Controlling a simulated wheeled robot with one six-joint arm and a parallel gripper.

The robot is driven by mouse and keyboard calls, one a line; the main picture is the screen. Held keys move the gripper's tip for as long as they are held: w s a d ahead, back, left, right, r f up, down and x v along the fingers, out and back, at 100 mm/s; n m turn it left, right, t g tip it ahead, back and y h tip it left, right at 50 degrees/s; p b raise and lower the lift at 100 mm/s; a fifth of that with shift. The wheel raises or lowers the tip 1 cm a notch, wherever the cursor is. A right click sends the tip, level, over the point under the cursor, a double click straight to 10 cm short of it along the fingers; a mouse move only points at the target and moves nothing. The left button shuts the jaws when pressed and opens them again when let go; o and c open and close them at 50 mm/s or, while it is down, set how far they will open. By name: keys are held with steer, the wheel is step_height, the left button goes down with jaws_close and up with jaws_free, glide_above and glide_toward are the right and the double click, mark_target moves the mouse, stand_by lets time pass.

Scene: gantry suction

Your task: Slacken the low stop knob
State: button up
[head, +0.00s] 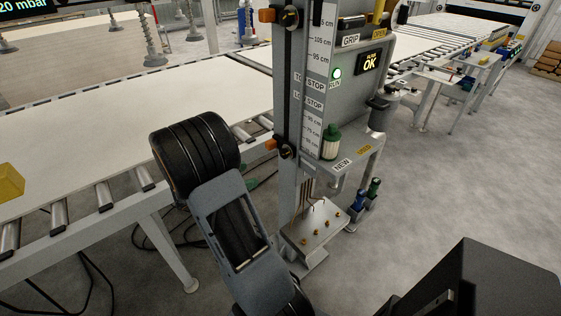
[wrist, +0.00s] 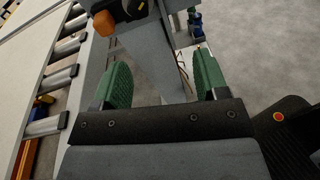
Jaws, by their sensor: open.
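The low stop knob (head: 287,151) is a dark round knob on the slotted rail of the grey column, with an orange block (head: 270,144) at its left. In the wrist view a dark knob (wrist: 133,8) shows at the top edge, partly cut off, beside an orange block (wrist: 104,23); it looks like the same low knob. My gripper (wrist: 161,68) is open and empty, its two green pads apart, with the knob beyond the fingertips and not between them. The head view does not show the fingers. A similar upper knob (head: 289,17) sits high on the rail.
A roller conveyor (head: 110,192) with a pale board (head: 190,88) runs left of the column. A small shelf with a green-capped bottle (head: 331,143) juts out at the column's right. Copper hooks and a base plate (head: 322,228) stand below. Grey floor at right is open.

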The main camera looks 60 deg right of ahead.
mark_target(282, 155)
steer(key=s+d+n, duration=0.1)
steer(key=d, duration=0.4)
steer(key=s+d+f+h, duration=0.1)
steer(key=d, duration=0.4)
steer(key=d+f+n+h, duration=0.1)
steer(key=d, duration=0.4)
steer(key=shift+s+d+f+n+t, duration=0.1)
steer(key=shift+s+d+n+t, duration=0.2)
steer(key=shift+s+d, duration=0.1)
steer(key=shift+c, duration=0.4)
steer(key=c, duration=0.7)
steer(key=shift+d, duration=0.15)
steer(key=shift+c, duration=0.7)
steer(key=shift+p, duration=0.3)
steer(key=shift+n+p, duration=1)
steer(key=shift+n, duration=0.2)
steer(key=shift+a+n+p, duration=0.2)
steer(key=shift+n+p, duration=1.3)
steer(key=shift+n, duration=0.8)
